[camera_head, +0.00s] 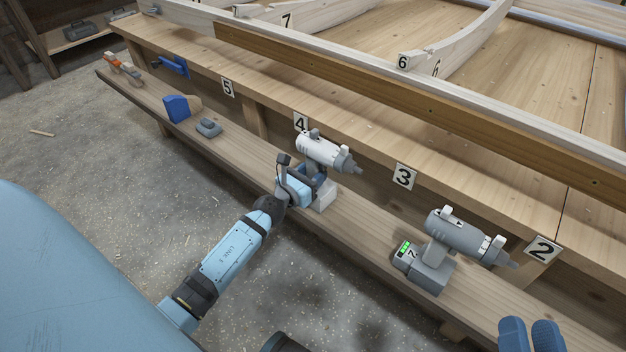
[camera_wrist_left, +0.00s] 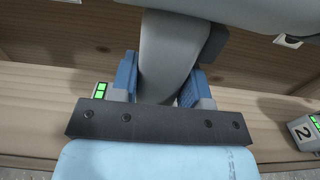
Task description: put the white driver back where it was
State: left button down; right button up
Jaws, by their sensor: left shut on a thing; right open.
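The white driver (camera_head: 318,152) is upright at the low shelf, between number tags 4 and 3, with its nose pointing right. My left gripper (camera_head: 312,184) is shut around its handle. In the left wrist view the grey handle (camera_wrist_left: 165,75) stands between the blue finger pads of my left gripper (camera_wrist_left: 166,88). A green-lit part (camera_wrist_left: 101,90) shows behind the gripper. The pale battery base (camera_head: 325,196) is at shelf level; I cannot tell whether it touches the shelf.
A grey driver (camera_head: 458,235) stands on the low shelf (camera_head: 235,152) near tag 2. A small grey item (camera_head: 208,128) and a blue-and-wood tool (camera_head: 177,108) lie to the left. Two blue rounded shapes (camera_head: 513,335) show at bottom right. Shelf between the drivers is clear.

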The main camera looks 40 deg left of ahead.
pick_arm(q)
jog(key=shift+r, duration=0.1)
jog(key=shift+f, duration=0.2)
jog(key=c, duration=0.7)
grip_release()
jog(key=shift+c, duration=0.2)
jog(key=shift+o, duration=0.7)
